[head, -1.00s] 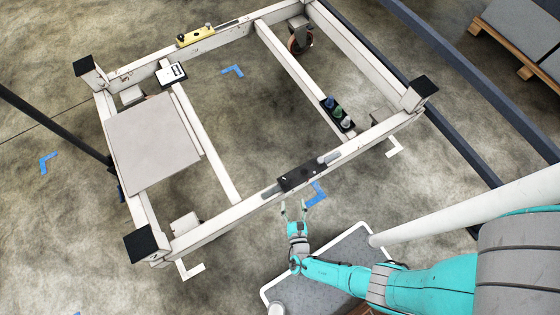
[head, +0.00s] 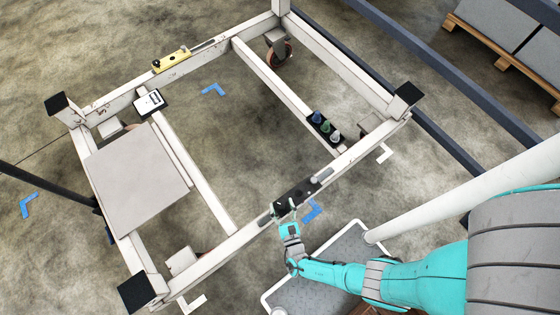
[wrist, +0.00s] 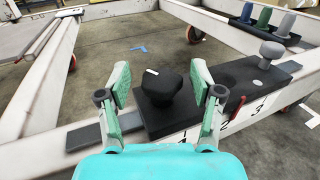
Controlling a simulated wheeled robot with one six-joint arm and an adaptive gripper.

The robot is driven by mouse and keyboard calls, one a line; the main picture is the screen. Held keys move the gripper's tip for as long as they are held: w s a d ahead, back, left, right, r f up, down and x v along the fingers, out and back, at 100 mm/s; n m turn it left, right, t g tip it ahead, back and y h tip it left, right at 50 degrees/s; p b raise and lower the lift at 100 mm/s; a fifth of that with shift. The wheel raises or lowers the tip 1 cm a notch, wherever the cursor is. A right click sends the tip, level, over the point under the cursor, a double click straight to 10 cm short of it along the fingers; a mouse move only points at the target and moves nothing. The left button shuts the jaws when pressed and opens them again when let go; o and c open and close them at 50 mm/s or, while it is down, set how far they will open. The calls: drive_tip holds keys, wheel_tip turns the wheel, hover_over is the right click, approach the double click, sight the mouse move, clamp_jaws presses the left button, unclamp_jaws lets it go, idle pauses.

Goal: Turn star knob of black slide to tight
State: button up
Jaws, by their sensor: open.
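The black slide (head: 302,192) sits on the near beam of the white trolley frame (head: 232,241). In the wrist view the slide (wrist: 235,80) carries a black star knob (wrist: 165,84) with a small white mark on top. A grey knob (wrist: 271,51) stands at its right end. A red pointer (wrist: 233,108) is beside printed numbers, of which 2 and 3 are readable. My gripper (head: 285,208) is at the slide's left end. In the wrist view my gripper (wrist: 160,82) is open, one finger on each side of the star knob. I cannot tell whether the fingers touch it.
A yellow slide (head: 171,61) is on the far beam. A black holder (head: 325,128) with blue, green and grey knobs sits on a crossbar. A grey panel (head: 137,180) lies at the left. A dark rail (head: 440,130) runs along the right.

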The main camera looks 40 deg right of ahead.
drive_tip(key=shift+w+d, duration=0.2)
drive_tip(key=shift+w, duration=0.2)
drive_tip(key=c, duration=1.2)
drive_tip(key=shift+h, duration=0.3)
drive_tip(key=shift+o, duration=0.2)
drive_tip(key=m+g+h, duration=0.2)
drive_tip(key=h, duration=0.1)
drive_tip(key=shift+a+m, duration=0.1)
drive_tip(key=shift+m, duration=0.3)
drive_tip(key=shift+m+g+h, duration=1.7)
drive_tip(key=shift+g+h, duration=0.2)
drive_tip(key=shift+h, duration=0.1)
